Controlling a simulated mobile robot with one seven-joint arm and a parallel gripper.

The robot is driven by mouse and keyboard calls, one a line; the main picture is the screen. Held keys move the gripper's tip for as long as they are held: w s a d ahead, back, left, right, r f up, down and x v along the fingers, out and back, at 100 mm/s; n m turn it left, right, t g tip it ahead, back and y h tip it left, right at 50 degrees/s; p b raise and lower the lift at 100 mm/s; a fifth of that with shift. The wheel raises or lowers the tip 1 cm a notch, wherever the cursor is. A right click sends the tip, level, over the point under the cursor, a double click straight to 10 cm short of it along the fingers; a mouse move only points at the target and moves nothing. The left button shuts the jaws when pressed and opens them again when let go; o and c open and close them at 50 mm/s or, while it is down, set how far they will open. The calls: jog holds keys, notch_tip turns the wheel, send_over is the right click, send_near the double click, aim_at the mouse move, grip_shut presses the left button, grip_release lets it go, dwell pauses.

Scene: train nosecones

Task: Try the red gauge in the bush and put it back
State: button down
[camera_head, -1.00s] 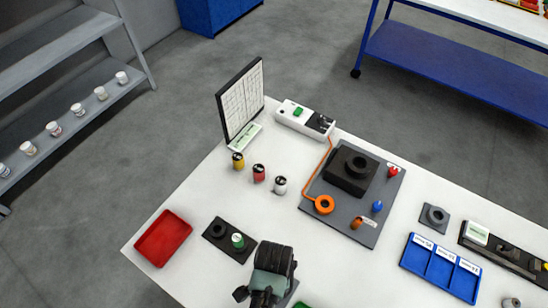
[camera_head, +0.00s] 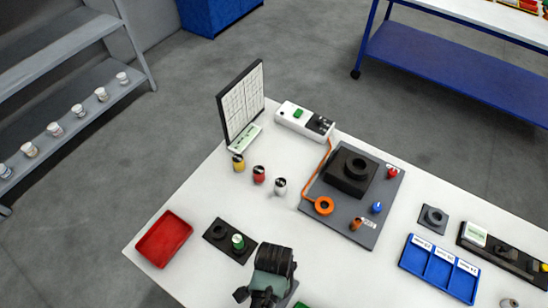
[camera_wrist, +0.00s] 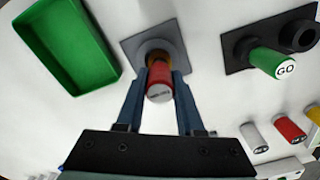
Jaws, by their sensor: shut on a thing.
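The red gauge (camera_wrist: 160,72) is between the fingers of my gripper (camera_wrist: 159,78), which is shut on it. Its pale labelled end faces the wrist camera. The bush (camera_wrist: 152,46) is a grey ring on a square grey plate, directly beyond the gauge. The gauge's far end meets the bush in the picture; how deep it sits, if at all, I cannot tell. A dark gauge stand (camera_wrist: 237,50) holds the green GO gauge (camera_wrist: 268,62), with an empty socket beside it. In the head view my gripper (camera_head: 262,296) hides the gauge and most of the bush's plate.
A green tray (camera_wrist: 70,45) lies left of the bush in the wrist view. In the head view a red tray (camera_head: 165,239) is at the table's left edge. Yellow, red and white cylinders (camera_head: 259,174) stand mid-table, near a grey fixture board (camera_head: 335,214) and a blue divided tray (camera_head: 440,268).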

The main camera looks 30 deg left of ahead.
jog(key=shift+f, duration=1.05)
dwell(2.7)
jog(key=shift+r, duration=0.1)
dwell(0.8)
jog(key=shift+r+p, duration=3.45)
jog(key=shift+r, duration=0.2)
